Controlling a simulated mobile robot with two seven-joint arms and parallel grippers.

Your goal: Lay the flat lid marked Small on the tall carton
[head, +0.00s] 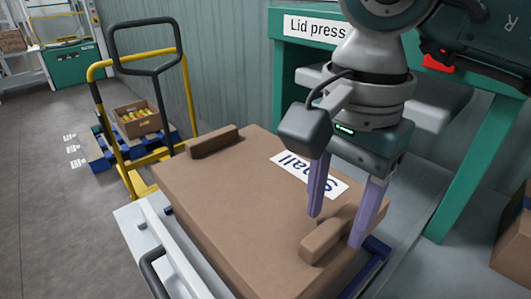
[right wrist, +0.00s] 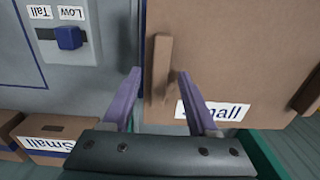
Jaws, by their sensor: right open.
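The flat brown lid (head: 220,190) marked Small lies level in the middle of the head view, with a raised grip bar near each of two opposite ends. The near bar (head: 325,240) is beside my right gripper (head: 335,228). That gripper is open, pointing down, with one purple finger on each side of the bar. The right wrist view also shows the bar (right wrist: 161,65) between the fingertips, and the lid (right wrist: 230,50) with its Small label. Whether the fingers touch the bar I cannot tell. I cannot make out a tall carton under the lid. My left gripper is not in view.
A green frame labelled Lid press (head: 316,27) stands behind. A Low/Tall panel with a blue knob (right wrist: 68,38) shows in the wrist view, with a carton marked Small (right wrist: 50,138) below. A yellow trolley (head: 105,130) and a produce box (head: 137,118) stand left.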

